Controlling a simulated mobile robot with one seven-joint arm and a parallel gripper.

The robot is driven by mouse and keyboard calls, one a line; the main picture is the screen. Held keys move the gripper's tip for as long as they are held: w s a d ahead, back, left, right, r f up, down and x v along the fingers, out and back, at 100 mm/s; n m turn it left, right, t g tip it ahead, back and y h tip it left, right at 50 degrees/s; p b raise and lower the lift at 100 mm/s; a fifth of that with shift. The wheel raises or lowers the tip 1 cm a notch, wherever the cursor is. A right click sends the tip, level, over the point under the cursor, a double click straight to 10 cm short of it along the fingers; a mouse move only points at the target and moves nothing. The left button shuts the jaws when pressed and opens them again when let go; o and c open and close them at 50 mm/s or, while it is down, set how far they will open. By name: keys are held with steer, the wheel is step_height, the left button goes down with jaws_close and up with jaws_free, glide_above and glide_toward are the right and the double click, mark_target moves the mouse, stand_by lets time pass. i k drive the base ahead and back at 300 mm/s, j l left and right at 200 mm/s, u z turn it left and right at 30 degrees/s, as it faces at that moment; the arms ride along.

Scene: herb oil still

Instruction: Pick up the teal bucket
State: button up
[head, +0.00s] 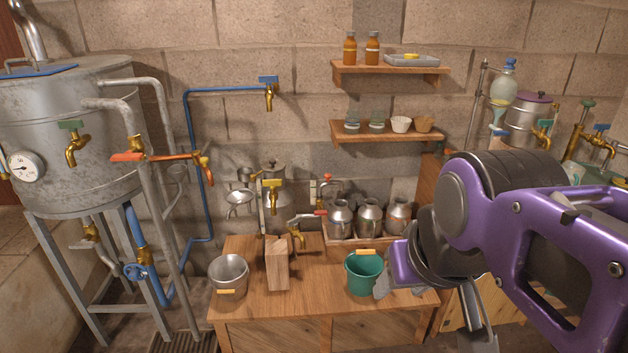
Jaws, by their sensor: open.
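The teal bucket (364,274) stands upright near the front edge of the wooden bench, right of its middle. A light wooden handle grip shows at its upper rim. My purple arm reaches in from the right. My gripper (428,308) is open and empty, to the right of the bucket and partly over the bench's right end. One finger looks close to the bucket's right side; I cannot tell whether it touches.
On the bench (318,300) stand a steel bucket (229,274) at left, a wooden block (278,264), and a crate with several metal cans (369,219) behind the teal bucket. Taps and pipes rise behind the block. A large still (75,140) stands left.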

mark_target(362, 268)
steer(key=i+l+u, duration=0.25)
steer(key=i+l, duration=0.6)
steer(key=l, duration=0.15)
